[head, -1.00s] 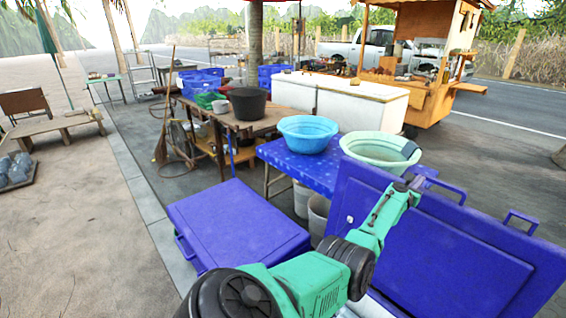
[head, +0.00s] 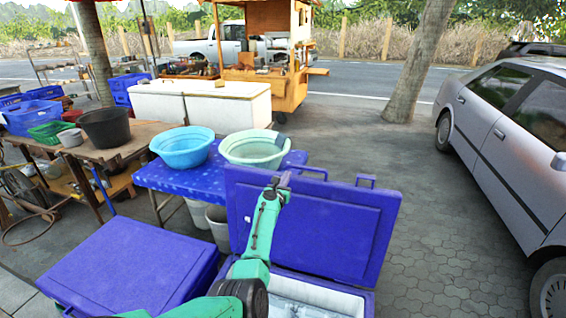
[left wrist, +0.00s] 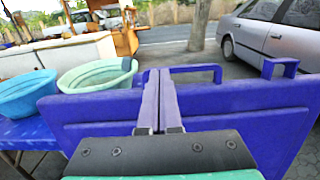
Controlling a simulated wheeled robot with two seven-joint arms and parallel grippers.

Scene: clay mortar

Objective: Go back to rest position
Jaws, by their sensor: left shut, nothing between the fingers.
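My left arm reaches forward from the bottom of the head view, and my left gripper (head: 279,181) is in front of the raised lid of an open blue cooler. In the left wrist view my left gripper (left wrist: 158,100) has its two fingers together with nothing between them, pointing over the upper edge of the blue lid (left wrist: 250,115). I cannot tell whether it touches the lid. My right gripper does not show in any view.
The open blue cooler (head: 368,300) stands below my arm, with a shut blue cooler (head: 140,260) to its left. Blue basin (head: 183,150) and pale green basin (head: 255,150) sit on a blue table (head: 200,182). A silver car (head: 500,150) stands right; paving between is clear.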

